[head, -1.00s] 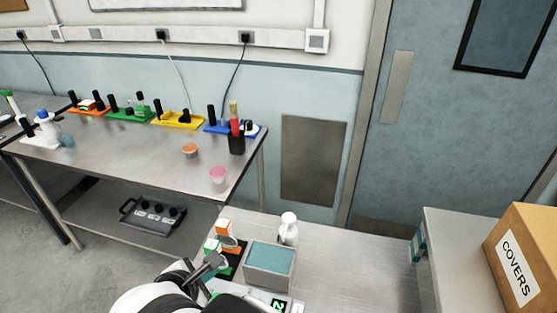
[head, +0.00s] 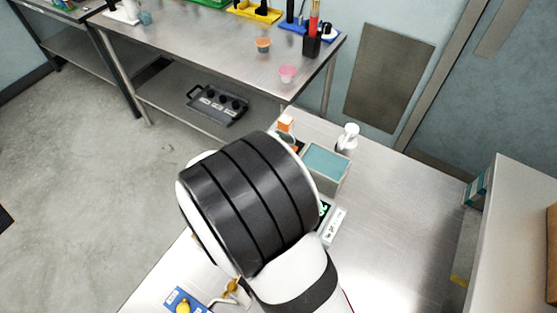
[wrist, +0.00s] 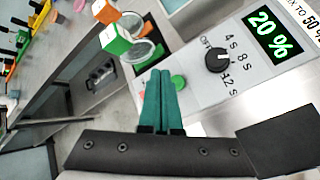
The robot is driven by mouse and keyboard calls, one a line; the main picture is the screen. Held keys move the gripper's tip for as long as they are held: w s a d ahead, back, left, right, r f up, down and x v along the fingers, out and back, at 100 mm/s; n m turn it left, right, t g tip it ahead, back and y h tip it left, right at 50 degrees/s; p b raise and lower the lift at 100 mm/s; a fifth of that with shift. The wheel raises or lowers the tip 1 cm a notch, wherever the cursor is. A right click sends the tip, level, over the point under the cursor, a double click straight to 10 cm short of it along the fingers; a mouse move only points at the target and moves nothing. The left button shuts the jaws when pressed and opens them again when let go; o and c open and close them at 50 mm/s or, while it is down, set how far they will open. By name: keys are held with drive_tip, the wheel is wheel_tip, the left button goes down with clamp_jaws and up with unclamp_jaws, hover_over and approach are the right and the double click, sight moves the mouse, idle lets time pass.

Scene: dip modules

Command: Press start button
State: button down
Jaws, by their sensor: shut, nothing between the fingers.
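In the wrist view, a round green button (wrist: 178,82) sits on the light grey control panel (wrist: 205,92), just right of my gripper's fingertips. It is partly hidden by the fingers. My gripper (wrist: 160,74) is shut and empty, its teal fingers pressed together and pointing at the panel's edge beside the button. I cannot tell whether they touch the panel. A black dial (wrist: 218,60) and a lit display reading 20 % (wrist: 264,34) are on the same panel. In the head view my arm hides the gripper and the button.
A teal-topped bath (head: 325,165) and a white bottle (head: 348,138) stand behind the panel. Orange (wrist: 106,11) and green (wrist: 115,39) boxes with round clear parts are close left of the fingers. A metal table (head: 215,58) stands behind. The bench's right side is clear.

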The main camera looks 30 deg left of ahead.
drive_tip(key=shift+f, duration=1)
idle(1.2)
drive_tip(key=shift+f, duration=0.4)
drive_tip(key=shift+f, duration=0.4)
idle(0.7)
drive_tip(key=shift+r, duration=0.85)
wheel_tip(320, 180, up, 5)
idle(0.4)
